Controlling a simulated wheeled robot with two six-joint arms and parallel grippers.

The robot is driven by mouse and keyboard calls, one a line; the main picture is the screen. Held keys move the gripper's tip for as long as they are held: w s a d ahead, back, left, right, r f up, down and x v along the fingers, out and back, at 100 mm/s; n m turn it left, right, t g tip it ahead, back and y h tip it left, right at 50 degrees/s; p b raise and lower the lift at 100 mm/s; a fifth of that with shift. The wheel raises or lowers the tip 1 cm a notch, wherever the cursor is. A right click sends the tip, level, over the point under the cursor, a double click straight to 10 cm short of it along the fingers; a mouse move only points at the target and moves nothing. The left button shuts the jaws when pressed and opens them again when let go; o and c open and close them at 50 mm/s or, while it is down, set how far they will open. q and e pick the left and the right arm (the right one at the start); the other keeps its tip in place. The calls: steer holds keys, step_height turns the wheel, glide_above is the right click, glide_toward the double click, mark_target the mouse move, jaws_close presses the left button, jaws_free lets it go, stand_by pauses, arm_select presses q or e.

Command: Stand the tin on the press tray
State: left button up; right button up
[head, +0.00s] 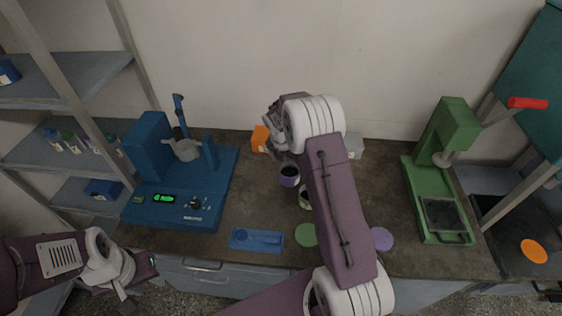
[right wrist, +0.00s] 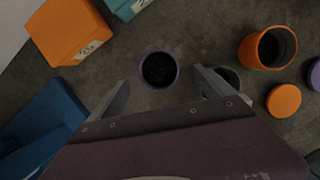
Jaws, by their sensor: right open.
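A purple tin (head: 289,176) with dark contents stands upright on the bench; in the right wrist view the purple tin (right wrist: 159,69) lies just ahead of the fingers. A green tin (head: 305,200) is beside it, partly hidden by my right arm. An orange tin (right wrist: 267,47) stands farther right in the wrist view, hidden in the head view. The green press (head: 450,130) has a dark tray (head: 443,215) at its base, with nothing seen on it. My right gripper (right wrist: 160,84) is open and empty. My left gripper (head: 138,284) is off the bench's front left; its jaws are unclear.
A blue shaker (head: 150,150) stands at the left of the bench. An orange box (right wrist: 68,30) and a teal box (right wrist: 125,8) are at the back. A blue flat tray (head: 256,239), a green disc (head: 306,235) and a purple disc (head: 382,238) lie along the front.

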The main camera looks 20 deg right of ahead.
mark_target(289, 165)
steer(key=f, duration=0.3)
steer(key=shift+w+a, duration=0.3)
steer(key=shift+w, duration=0.05)
steer(key=shift+d+f, duration=0.45)
steer(key=shift+f, duration=0.05)
steer(key=x, duration=0.4)
steer(key=shift+s+a, duration=0.1)
steer(key=shift+a, duration=0.05)
steer(key=shift+w+d+f, duration=0.2)
steer(key=shift+f, duration=0.2)
steer(key=shift+a, duration=0.1)
steer(key=c, duration=1.7)
steer(key=shift+r, duration=0.55)
steer(key=shift+c, duration=0.2)
step_height(289, 165, up, 3)
steer(key=shift+r, duration=0.1)
steer(key=s+d+r, duration=0.2)
steer(key=s+r, duration=0.4)
steer(key=s, duration=0.5)
steer(key=shift+s+d+r, duration=0.25)
steer(key=shift+d+r, duration=0.15)
